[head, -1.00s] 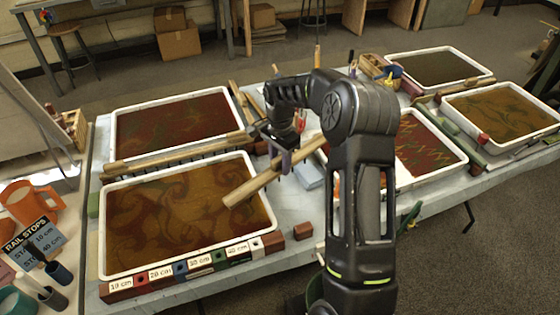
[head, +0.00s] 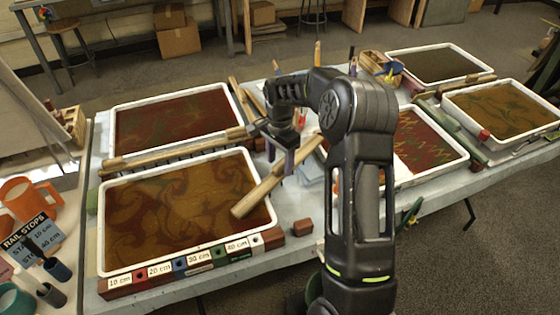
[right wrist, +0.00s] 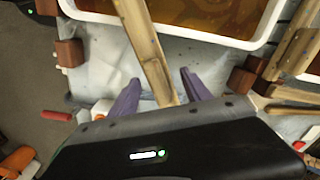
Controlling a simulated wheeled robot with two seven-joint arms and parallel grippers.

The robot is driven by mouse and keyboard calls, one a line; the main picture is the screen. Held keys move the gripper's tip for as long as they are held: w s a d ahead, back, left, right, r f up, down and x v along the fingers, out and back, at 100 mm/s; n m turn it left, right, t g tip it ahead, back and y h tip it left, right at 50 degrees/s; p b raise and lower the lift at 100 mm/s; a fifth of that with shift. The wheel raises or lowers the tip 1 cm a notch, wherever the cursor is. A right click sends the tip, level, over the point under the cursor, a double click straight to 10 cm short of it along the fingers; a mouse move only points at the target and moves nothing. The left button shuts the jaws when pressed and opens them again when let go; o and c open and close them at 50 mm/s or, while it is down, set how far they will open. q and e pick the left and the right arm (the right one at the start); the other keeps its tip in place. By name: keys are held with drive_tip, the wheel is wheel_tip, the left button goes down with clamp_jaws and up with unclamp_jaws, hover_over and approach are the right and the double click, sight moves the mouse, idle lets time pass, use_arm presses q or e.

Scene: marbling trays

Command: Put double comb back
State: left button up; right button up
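A pale wooden bar (head: 258,191), which I take to be the double comb, lies slanted over the right rim of the front left tray (head: 190,259). Its near end is over the orange-brown swirled bath. My right gripper (head: 280,166) is above the bar's middle, fingers apart. In the right wrist view the bar (right wrist: 147,48) passes between the two purple fingers (right wrist: 158,78), with a gap visible on both sides. My left gripper is out of view.
Another toothed wooden comb (head: 180,149) lies between the two left trays. A row of labelled coloured blocks (head: 190,268) lines the front edge. A small red-brown block (head: 303,228) stands beside it. More trays stand right; a back left tray (head: 115,135) holds dark red.

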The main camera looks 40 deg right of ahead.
drive_tip(key=shift+r+p, duration=0.5)
drive_tip(key=shift+r, duration=0.15)
wheel_tip(320, 180, up, 12)
drive_tip(key=b, duration=0.1)
drive_tip(key=shift+f, duration=0.15)
idle(0.5)
